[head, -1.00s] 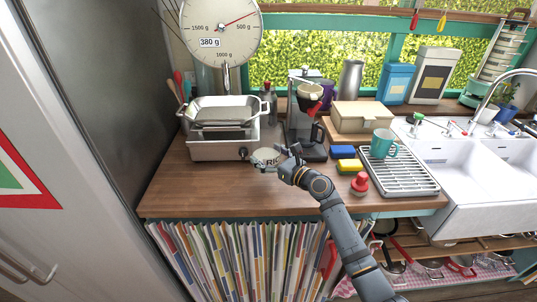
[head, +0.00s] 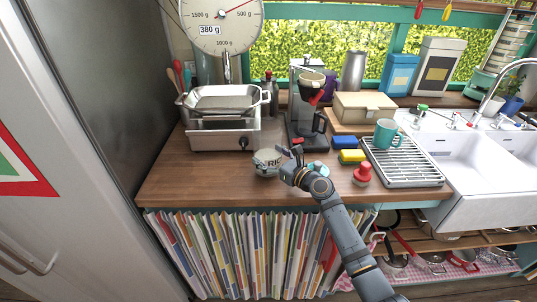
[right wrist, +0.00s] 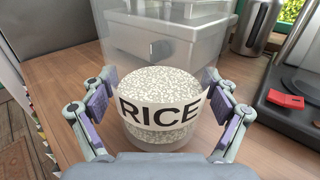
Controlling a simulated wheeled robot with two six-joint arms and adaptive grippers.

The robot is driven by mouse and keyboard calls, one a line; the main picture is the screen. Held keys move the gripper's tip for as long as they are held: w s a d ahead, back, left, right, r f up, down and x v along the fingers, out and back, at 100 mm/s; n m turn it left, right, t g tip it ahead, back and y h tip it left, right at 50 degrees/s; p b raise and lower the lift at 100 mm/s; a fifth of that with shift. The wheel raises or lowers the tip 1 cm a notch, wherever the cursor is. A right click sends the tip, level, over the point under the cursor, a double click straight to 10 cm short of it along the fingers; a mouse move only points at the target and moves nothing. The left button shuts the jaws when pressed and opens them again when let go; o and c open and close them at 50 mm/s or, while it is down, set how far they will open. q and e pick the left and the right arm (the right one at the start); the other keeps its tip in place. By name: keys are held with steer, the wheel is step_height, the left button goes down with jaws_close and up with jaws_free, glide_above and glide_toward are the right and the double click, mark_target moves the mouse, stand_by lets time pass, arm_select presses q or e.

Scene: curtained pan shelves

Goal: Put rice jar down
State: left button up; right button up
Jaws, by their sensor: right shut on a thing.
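In the right wrist view the jar (right wrist: 160,115) is upright between both fingers. My right gripper (right wrist: 160,105) is shut on it; in the head view the gripper (head: 283,163) reaches it from the right. I cannot tell whether the jar's base touches the wood. My left gripper is not in view.
A steel appliance with a pan (head: 225,135) stands behind left, and a coffee machine (head: 304,140) behind. The counter's left front is bare.

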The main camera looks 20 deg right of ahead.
steer(key=shift+r, duration=0.15)
steer(key=shift+f+b, duration=0.5)
steer(key=shift+f, duration=0.3)
steer(key=shift+f, duration=0.25)
stand_by(0.3)
steer(key=o, duration=1.6)
steer(key=shift+f, duration=0.2)
steer(key=v, duration=1.2)
steer(key=shift+r, duration=0.1)
